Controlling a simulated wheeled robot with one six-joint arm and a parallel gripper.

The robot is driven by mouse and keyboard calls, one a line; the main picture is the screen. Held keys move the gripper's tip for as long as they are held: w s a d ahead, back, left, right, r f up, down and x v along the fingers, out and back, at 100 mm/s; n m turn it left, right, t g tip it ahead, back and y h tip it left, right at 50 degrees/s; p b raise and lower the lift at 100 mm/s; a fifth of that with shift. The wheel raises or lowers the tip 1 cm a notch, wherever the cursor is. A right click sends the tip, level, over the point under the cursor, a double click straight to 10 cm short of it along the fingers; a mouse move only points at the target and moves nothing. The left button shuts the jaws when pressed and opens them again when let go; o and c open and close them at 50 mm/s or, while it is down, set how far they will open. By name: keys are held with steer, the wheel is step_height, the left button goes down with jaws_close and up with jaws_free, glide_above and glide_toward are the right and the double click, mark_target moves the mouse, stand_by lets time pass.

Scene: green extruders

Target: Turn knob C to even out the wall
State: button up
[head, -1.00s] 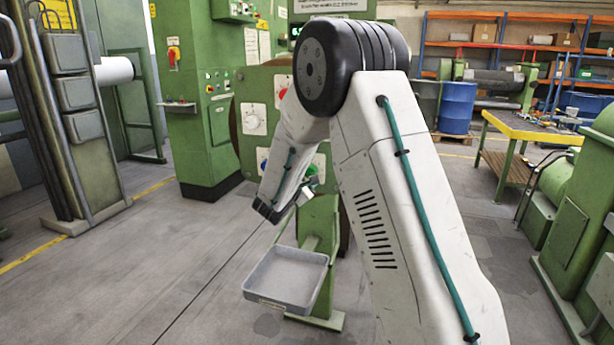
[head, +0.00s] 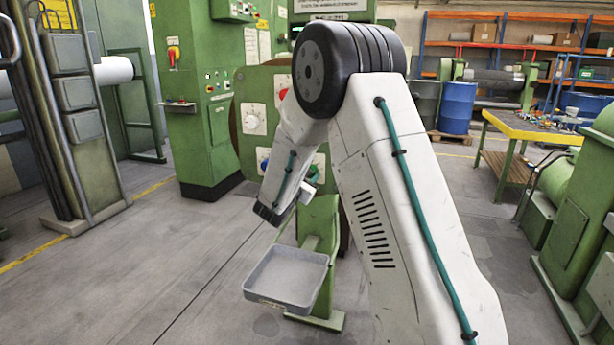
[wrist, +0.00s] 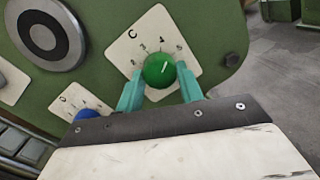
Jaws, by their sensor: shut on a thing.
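Knob C is a round green knob (wrist: 158,71) with a white pointer line, on a white plate marked C with a numbered scale (wrist: 130,48) in the wrist view. The line slants up and right, roughly toward the 4. My gripper (wrist: 160,69) has its two teal fingers on either side of the knob and is shut on it.
A blue knob (wrist: 87,114) sits on its own plate at lower left in the wrist view, with a large grey round part (wrist: 45,38) above. A grey tray (head: 310,268) stands below my wrist. Open floor lies to the left.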

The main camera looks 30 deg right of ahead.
steer(key=shift+n, duration=1.6)
steer(key=o, duration=1)
steer(key=v, duration=0.7)
steer(key=shift+s+a, duration=0.25)
steer(key=shift+s, duration=0.1)
steer(key=shift+f, duration=0.15)
